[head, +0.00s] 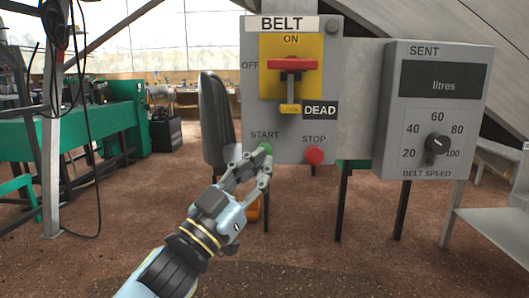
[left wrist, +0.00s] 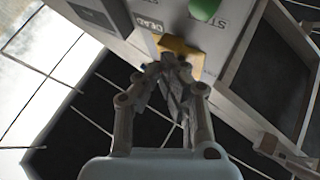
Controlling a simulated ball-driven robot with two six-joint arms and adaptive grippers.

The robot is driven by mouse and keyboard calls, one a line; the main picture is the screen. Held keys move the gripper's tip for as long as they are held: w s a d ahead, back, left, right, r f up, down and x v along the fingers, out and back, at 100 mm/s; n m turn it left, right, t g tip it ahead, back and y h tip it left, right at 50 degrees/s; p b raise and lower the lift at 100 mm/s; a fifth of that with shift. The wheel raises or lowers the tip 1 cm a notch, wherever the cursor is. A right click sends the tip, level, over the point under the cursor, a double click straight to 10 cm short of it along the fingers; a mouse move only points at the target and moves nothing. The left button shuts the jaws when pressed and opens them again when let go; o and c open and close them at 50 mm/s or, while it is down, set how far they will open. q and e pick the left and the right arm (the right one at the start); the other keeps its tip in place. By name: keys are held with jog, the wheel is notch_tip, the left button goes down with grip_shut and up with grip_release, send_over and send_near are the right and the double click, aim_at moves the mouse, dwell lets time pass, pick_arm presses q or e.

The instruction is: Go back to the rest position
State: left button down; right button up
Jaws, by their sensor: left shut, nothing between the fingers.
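My left gripper (head: 259,161) is in the lower middle of the head view, its arm coming up from the bottom. Its fingers are shut and empty, with the tips at the green START button (head: 267,147) on the grey BELT panel (head: 255,115). Whether they touch the button cannot be told. In the left wrist view the closed fingertips (left wrist: 174,66) lie in front of a yellow part (left wrist: 184,52), below the green button (left wrist: 204,8). My right gripper is not in view.
The panel also has a red handle (head: 291,64) on a yellow plate and a red STOP button (head: 314,156). A grey belt speed box (head: 432,115) stands to the right. A green machine (head: 95,125) is at the left. The brown floor (head: 330,240) in front looks open.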

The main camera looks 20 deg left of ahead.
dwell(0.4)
pick_arm(q)
jog(key=s+a+f+n+g+y+p, duration=0.1)
jog(key=s+a+f+n+g+y, duration=0.3)
jog(key=f, duration=0.9)
jog(key=s+a+f+g+y+p, duration=0.15)
jog(key=s+f, duration=0.45)
jog(key=f, duration=0.6)
jog(key=s+a+f+n+g+y+p, duration=0.1)
jog(key=s+a+f+n+g+y, duration=0.2)
jog(key=f, duration=1)
jog(key=s+a+f+g+p, duration=0.1)
jog(key=s+a+f+g, duration=0.15)
jog(key=s+f, duration=0.55)
jog(key=s+a+f+g, duration=0.1)
jog(key=s+f+g, duration=0.3)
jog(key=s, duration=0.6)
jog(key=s+a+f+g, duration=0.1)
jog(key=s+f+g, duration=0.2)
jog(key=s, duration=0.8)
jog(key=s+a+f+g+y, duration=0.1)
jog(key=s+f+g, duration=0.2)
jog(key=s, duration=0.8)
notch_tip(320, 180, down, 2)
jog(key=shift+s+a, duration=0.3)
jog(key=shift+s, duration=0.05)
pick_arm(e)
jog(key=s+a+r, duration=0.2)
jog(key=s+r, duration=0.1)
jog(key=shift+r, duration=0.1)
